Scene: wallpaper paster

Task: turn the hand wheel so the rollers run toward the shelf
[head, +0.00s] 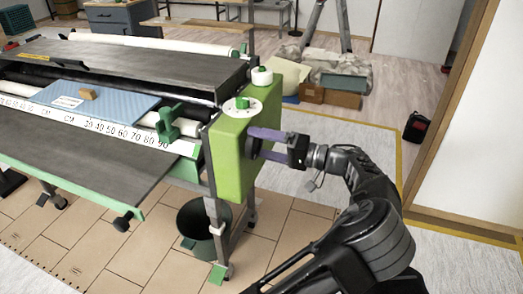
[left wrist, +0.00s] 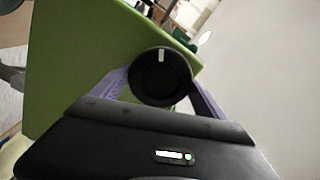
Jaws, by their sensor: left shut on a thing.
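The hand wheel is a round black knob with a white mark, on the side of the green end box (head: 235,150) of the pasting machine. In the left wrist view the hand wheel (left wrist: 160,77) sits between two purple fingers, with its white mark near the top. My left gripper (head: 257,145) is shut on the hand wheel from the right side of the box. In the head view the fingers and box hide part of the wheel. The rollers (head: 190,101) lie mostly hidden under the dark cover. My right gripper is not in view.
A dark bucket (head: 195,225) stands below. Cardboard boxes (head: 342,98) and a ladder (head: 312,25) stand behind. Open floor lies right of the machine.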

